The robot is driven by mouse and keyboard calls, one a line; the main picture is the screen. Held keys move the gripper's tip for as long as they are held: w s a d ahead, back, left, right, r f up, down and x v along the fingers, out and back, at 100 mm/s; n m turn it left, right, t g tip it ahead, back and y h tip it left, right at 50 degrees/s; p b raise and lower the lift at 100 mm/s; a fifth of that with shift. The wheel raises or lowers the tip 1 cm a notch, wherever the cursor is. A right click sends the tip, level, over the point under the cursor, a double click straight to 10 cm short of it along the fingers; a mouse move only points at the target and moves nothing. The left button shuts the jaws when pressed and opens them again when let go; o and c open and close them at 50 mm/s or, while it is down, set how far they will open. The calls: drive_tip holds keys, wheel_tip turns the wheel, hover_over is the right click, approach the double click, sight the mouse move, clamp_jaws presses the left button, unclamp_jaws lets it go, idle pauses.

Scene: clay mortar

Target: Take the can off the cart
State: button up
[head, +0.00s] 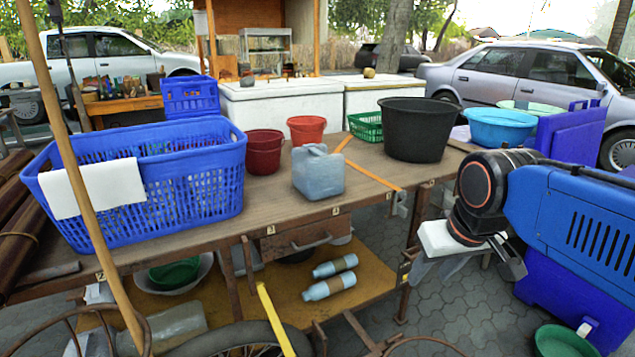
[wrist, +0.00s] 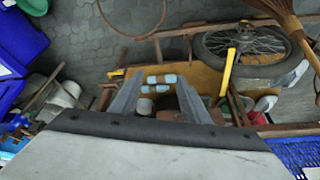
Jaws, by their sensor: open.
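A small grey-blue plastic can (head: 318,174) stands upright on the wooden cart top (head: 262,208), near its front edge in the head view. My gripper (head: 462,268) is open and empty, to the right of the cart and lower than the can, clearly apart from it. In the wrist view, the two grey fingers of my gripper (wrist: 159,84) stand spread, with the cart's lower shelf beyond them. I cannot make out the can in the wrist view.
A blue basket (head: 190,185) is left of the can, red buckets (head: 264,158) behind it, and a black tub (head: 416,135) to its right. Two bottles (head: 330,288) lie on the lower shelf. A wooden pole (head: 82,190) crosses the left. Paving right of the cart is partly clear.

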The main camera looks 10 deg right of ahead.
drive_tip(key=w+a+r, duration=0.2)
drive_tip(key=w+r, duration=0.9)
wheel_tip(320, 180, up, 13)
drive_tip(key=n+g, duration=0.2)
drive_tip(key=n, duration=0.2)
hover_over(318, 151)
drive_tip(key=s+d, duration=0.2)
drive_tip(key=s, duration=0.3)
drive_tip(key=shift+y, duration=0.4)
drive_tip(key=x, duration=1.7)
drive_tip(key=shift+w+a+f, duration=0.1)
drive_tip(key=shift+w+a, duration=0.15)
drive_tip(key=shift+w, duration=0.2)
clamp_jaws()
